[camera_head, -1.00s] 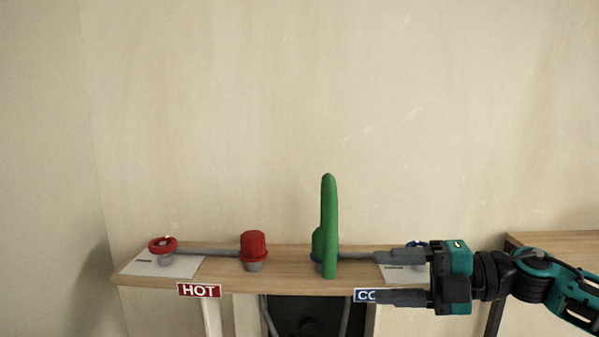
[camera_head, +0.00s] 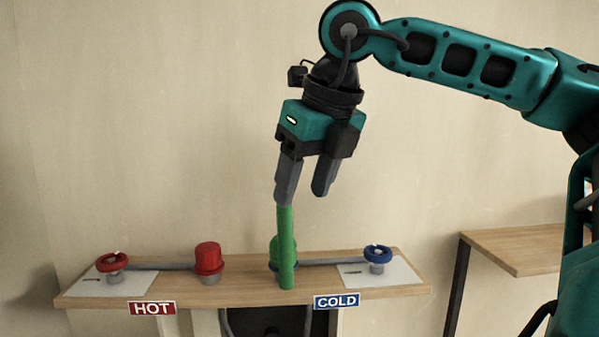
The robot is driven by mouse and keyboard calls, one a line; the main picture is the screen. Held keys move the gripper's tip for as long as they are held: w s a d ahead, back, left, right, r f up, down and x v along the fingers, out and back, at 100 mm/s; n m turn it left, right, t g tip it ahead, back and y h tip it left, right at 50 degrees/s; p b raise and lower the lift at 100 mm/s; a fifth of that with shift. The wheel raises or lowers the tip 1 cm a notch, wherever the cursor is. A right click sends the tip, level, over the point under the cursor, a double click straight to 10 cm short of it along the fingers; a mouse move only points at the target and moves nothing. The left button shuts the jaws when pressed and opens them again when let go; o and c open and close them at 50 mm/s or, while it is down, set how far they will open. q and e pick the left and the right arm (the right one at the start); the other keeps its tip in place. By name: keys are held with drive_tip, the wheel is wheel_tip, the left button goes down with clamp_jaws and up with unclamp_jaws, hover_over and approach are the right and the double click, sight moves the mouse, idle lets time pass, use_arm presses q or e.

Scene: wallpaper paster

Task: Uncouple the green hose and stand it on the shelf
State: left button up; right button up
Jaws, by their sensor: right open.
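The green hose (camera_head: 286,240) stands upright at its coupling on the wooden bench, between the red cap and the blue valve wheel. Its upper end is hidden behind my right gripper (camera_head: 304,200). The gripper points down from above with its two grey fingers apart. The left finger overlaps the top of the hose in the picture; I cannot tell whether they touch. A wooden shelf (camera_head: 520,250) stands at the right, its top bare where it shows. My left gripper is out of view.
On the bench (camera_head: 225,293) are a red valve wheel (camera_head: 112,262), a red cap (camera_head: 208,259) and a blue valve wheel (camera_head: 377,254), with grey pipes between. HOT (camera_head: 152,308) and COLD (camera_head: 336,301) signs hang on its front edge. A gap separates bench and shelf.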

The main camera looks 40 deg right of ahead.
sight(290, 231)
drive_tip(key=x, duration=1.1)
drive_tip(key=shift+a+f, duration=0.1)
drive_tip(key=shift+f, duration=0.05)
drive_tip(key=shift+c, duration=0.4)
clamp_jaws()
